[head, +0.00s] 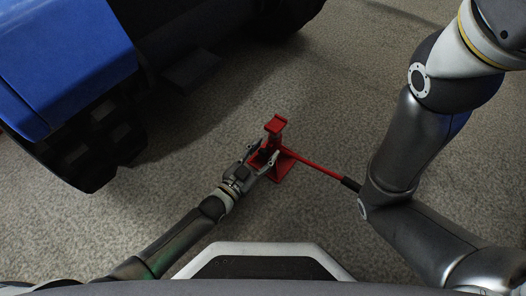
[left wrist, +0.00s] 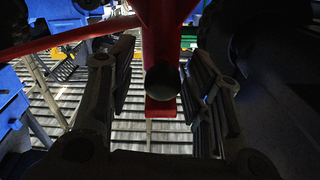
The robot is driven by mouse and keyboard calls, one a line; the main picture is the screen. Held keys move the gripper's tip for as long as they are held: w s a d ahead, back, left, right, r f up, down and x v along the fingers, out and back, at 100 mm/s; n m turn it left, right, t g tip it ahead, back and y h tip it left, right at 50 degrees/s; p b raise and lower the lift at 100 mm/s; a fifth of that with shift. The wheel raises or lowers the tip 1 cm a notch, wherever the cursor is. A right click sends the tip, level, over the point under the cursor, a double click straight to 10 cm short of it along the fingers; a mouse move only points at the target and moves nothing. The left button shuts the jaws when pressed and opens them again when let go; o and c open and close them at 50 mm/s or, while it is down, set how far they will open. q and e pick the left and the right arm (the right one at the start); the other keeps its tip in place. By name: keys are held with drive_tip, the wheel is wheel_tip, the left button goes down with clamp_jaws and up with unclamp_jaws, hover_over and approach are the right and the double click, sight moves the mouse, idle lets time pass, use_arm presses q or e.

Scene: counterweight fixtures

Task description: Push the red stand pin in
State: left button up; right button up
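A red stand (head: 285,166) with a small flat top stands on the floor in the middle of the head view. A red bar with a black end runs from it to the right. My left gripper (head: 264,153) is at the stand's near left side, with its fingers apart. In the left wrist view, the red stand (left wrist: 157,28) rises between the two open fingers. A dark round end (left wrist: 161,82), perhaps the pin, faces the camera between them. I cannot tell whether a finger touches it. My right gripper is out of view; only its arm shows.
A blue vehicle (head: 62,55) with dark tyres or tracks stands at the upper left. Carpet-like grey floor (head: 330,90) is clear behind and right of the stand. My right arm fills the right side, close to the bar's black end (head: 351,184).

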use_arm(q)
drive_tip(key=v, duration=1.2)
idle(0.6)
